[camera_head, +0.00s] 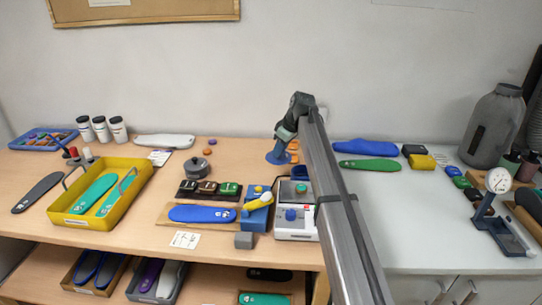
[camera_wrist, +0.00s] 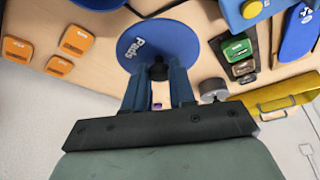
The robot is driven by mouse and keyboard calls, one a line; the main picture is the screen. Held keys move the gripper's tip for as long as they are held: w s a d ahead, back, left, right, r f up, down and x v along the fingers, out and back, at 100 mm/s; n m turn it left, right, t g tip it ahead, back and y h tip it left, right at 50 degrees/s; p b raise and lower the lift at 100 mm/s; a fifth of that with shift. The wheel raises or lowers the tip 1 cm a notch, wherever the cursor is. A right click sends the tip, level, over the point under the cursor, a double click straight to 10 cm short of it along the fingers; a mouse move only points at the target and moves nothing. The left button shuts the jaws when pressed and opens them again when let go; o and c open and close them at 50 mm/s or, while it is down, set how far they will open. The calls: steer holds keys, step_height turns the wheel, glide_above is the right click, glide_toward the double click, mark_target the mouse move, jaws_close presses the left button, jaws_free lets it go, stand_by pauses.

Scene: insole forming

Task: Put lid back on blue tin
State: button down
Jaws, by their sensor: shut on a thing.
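A round blue lid (camera_wrist: 158,42) marked "Pads" with a dark knob is in the wrist view. My gripper (camera_wrist: 158,75) is shut on the knob, one blue finger on each side. In the head view the lid (camera_head: 276,158) hangs below my gripper (camera_head: 284,136), behind the white box; whether it touches the table I cannot tell. A round blue thing, likely the blue tin (camera_head: 299,172), stands just right and front of the lid, partly hidden by my arm. A blue edge, perhaps the tin (camera_wrist: 98,3), shows at the top of the wrist view.
Orange pads (camera_wrist: 76,40) lie beside the lid. A grey pot (camera_head: 196,166), a rack of small boxes (camera_head: 208,190), a blue block (camera_head: 256,218) and a white control box (camera_head: 297,222) stand nearby. A yellow tray (camera_head: 125,207) is left. Bare table lies between pot and lid.

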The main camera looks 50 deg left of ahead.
steer(key=w+d+r+m+t, duration=0.1)
steer(key=w+d+m, duration=0.2)
steer(key=w+d, duration=0.35)
steer(key=shift+w+a+f, duration=0.1)
steer(key=shift+f, duration=0.95)
steer(key=shift+w+a+f, duration=0.1)
steer(key=shift+w+f, duration=0.05)
steer(key=shift+f, duration=0.9)
steer(key=shift+w+a+f, duration=0.1)
steer(key=shift+f, duration=0.95)
steer(key=shift+f, duration=0.2)
steer(key=shift+c, duration=1.9)
jaws_free()
steer(key=shift+r, duration=0.1)
steer(key=shift+r, duration=2.4)
steer(key=shift+c, duration=0.2)
